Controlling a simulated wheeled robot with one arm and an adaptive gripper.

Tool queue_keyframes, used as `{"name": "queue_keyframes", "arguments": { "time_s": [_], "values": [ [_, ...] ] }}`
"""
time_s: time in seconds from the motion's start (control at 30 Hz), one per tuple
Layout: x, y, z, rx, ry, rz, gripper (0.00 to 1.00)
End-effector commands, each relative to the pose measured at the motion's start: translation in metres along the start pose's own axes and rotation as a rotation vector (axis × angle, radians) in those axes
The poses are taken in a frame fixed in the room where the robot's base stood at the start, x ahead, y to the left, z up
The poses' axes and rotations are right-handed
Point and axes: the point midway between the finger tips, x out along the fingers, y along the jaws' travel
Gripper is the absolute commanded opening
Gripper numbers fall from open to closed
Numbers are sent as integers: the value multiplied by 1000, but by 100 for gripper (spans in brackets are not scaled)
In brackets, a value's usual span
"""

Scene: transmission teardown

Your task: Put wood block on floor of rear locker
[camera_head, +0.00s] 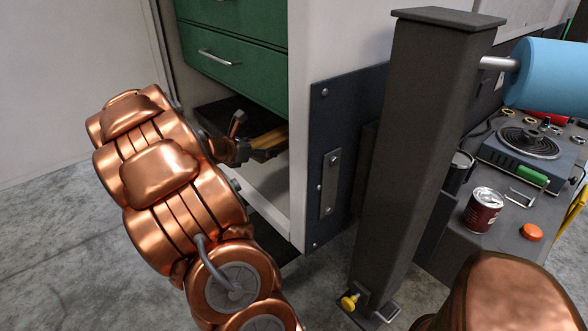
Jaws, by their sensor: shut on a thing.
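The white locker (298,120) stands open at centre left, with green drawers in its upper part. Its pale floor (272,186) shows below a dark opening. My gripper (250,142) reaches into this opening under the drawers, and my copper arm hides part of it. It is shut on a brown-yellow piece that looks like the wood block (268,139). The block appears to be above the locker floor, with a gap below it. Its far end and any contact with the dark inside are hard to tell.
The lower green drawer (230,60) hangs close above my gripper. The locker's front edge is to the right. A dark post (415,150) stands farther right, beside a bench with a hot plate (528,142), a can (483,210) and an orange cap (531,232).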

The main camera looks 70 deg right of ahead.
Motion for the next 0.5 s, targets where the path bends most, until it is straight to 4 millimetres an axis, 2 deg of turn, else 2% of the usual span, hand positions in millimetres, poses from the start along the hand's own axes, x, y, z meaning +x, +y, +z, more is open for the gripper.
{"name": "queue_keyframes", "arguments": {
  "time_s": [0.03, 0.1, 0.27, 0.5],
  "values": [
    [8, -12, 8, 13, -3, -38, 9],
    [16, -24, 11, 29, -3, -77, 9],
    [27, -39, 10, 49, -2, -123, 9],
    [42, -40, -25, 48, -1, -127, 9]
  ]
}}
